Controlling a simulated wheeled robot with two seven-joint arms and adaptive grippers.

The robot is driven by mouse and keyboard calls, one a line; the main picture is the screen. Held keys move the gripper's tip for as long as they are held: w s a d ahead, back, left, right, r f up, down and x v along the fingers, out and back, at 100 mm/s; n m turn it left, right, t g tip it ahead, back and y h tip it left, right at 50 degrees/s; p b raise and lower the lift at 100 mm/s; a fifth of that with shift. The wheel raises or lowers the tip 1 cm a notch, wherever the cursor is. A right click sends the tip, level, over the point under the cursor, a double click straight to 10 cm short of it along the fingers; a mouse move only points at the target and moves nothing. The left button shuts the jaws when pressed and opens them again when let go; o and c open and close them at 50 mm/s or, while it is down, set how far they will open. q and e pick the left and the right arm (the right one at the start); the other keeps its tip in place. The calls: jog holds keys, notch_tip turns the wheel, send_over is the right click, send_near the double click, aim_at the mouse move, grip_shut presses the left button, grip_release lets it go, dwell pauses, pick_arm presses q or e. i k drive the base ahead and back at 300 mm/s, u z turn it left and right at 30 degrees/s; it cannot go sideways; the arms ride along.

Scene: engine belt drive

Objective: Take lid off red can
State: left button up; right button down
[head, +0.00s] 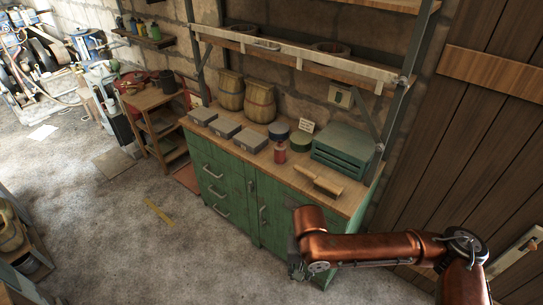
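A small red can (280,156) stands upright on the wooden top of the green workbench (232,185), near its front edge. Its top looks paler, but it is too small to tell whether a separate lid sits on it. My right arm, copper-coloured, comes in from the right. Its dark gripper (296,265) hangs low in front of the bench, below and to the right of the can and well apart from it. Its fingers are too unclear to read. My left gripper is out of view.
A dark blue round tin (279,130) and a green round tin (301,141) stand close behind the can. Grey boxes (251,140) lie to its left. A green drawer unit (341,150) and a wooden block (318,181) are to its right. A shelf (290,50) overhangs the bench's back.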

aim_at(280, 148)
jog(key=z, duration=0.2)
jog(key=i, duration=0.9)
jog(key=u, duration=0.6)
jog(key=i, duration=1.05)
jog(key=u, duration=0.15)
